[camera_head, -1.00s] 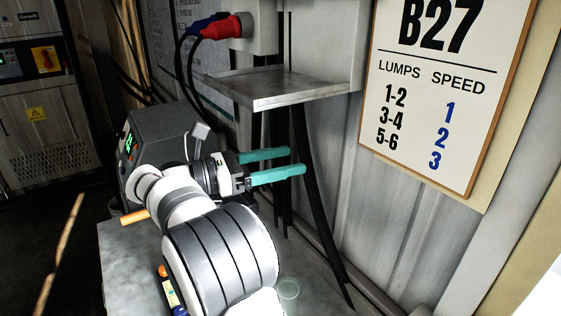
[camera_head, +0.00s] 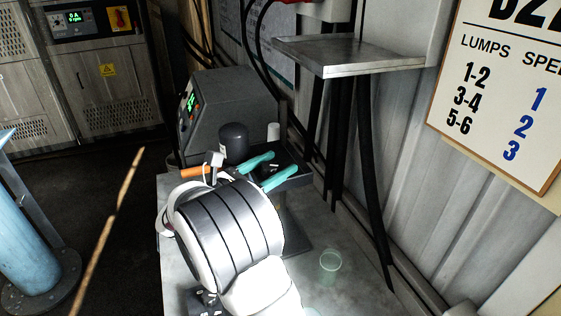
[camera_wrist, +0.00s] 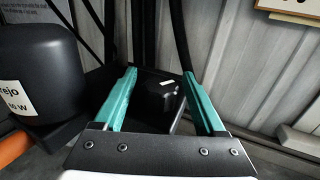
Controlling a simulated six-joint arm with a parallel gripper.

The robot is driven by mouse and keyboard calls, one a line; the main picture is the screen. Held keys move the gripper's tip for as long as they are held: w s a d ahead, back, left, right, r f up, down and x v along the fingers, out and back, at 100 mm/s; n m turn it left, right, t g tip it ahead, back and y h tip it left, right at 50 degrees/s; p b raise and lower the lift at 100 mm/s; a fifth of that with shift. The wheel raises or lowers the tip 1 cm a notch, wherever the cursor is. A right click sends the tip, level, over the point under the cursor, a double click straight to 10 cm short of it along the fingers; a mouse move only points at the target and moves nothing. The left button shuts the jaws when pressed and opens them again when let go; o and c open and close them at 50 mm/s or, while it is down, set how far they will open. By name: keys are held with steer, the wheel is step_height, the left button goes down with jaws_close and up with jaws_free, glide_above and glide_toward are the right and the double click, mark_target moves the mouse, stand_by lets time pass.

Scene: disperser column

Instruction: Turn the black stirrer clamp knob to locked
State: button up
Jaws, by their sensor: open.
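The black stirrer clamp knob (camera_wrist: 160,97) shows in the wrist view with a pale mark on its top. It lies between the two teal fingers of my gripper (camera_wrist: 158,76), ahead of the palm. The fingers are apart, and I cannot tell whether either touches the knob. In the head view my gripper (camera_head: 281,163) reaches over the dark stirrer holder, and the knob is small and hard to make out between the fingers. A dark stirrer motor (camera_head: 233,141) stands left of the fingers; its labelled side (camera_wrist: 40,75) fills the left of the wrist view.
A grey control box (camera_head: 230,100) with a green display stands behind the motor. A metal shelf (camera_head: 350,57) juts from the wall above right, with dark cables hanging below. A clear cup (camera_head: 330,263) stands on the bench (camera_head: 345,295). An orange handle (camera_head: 196,171) is left of my wrist.

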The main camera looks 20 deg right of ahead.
steer(key=shift+x, duration=0.9)
jaws_close()
